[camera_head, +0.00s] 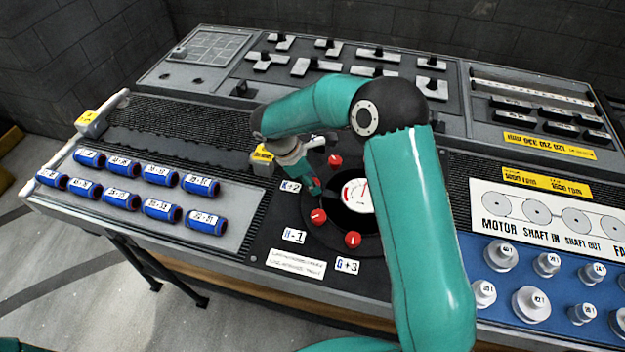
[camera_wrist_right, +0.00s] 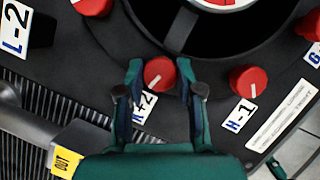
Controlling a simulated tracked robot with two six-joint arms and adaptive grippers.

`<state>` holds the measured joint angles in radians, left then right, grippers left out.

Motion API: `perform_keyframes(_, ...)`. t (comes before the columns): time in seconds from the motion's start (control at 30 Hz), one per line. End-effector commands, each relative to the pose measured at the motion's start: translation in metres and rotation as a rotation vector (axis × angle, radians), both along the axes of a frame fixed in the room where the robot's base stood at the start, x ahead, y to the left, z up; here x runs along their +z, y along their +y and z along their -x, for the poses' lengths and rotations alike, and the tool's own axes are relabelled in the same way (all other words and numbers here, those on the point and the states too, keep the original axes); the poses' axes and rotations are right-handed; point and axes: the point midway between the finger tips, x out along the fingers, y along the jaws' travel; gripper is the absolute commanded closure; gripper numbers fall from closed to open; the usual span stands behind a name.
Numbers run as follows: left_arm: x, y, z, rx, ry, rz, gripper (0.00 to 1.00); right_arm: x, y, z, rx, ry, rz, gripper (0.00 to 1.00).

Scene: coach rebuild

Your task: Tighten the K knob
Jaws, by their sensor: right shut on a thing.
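The K knob (camera_wrist_right: 160,73) is red and round with a white mark line. It sits on the black panel beside the label K+2 (camera_head: 290,186), which is partly covered in the right wrist view. My right gripper (camera_wrist_right: 158,80) has one finger on each side of this knob and is shut on it. In the head view the right gripper (camera_head: 314,187) reaches down at the left side of the round gauge (camera_head: 358,196), and the K knob is mostly hidden there.
Other red knobs ring the gauge: one beside H-1 (camera_head: 318,216), one above G+3 (camera_head: 353,239) and one farther back (camera_head: 335,160). A grey lever with a yellow OUT tag (camera_wrist_right: 66,160) lies close to the gripper.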

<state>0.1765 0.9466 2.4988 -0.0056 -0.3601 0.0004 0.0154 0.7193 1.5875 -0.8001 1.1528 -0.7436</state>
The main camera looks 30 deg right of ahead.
Motion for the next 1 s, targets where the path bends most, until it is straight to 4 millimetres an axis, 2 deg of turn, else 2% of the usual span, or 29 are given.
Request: perform_keyframes(1.0,0.0018,0.0,0.0,0.0,0.0,0.0,0.6,0.0021,-0.0044,-0.0065,-0.96,-0.013,-0.002,0.99)
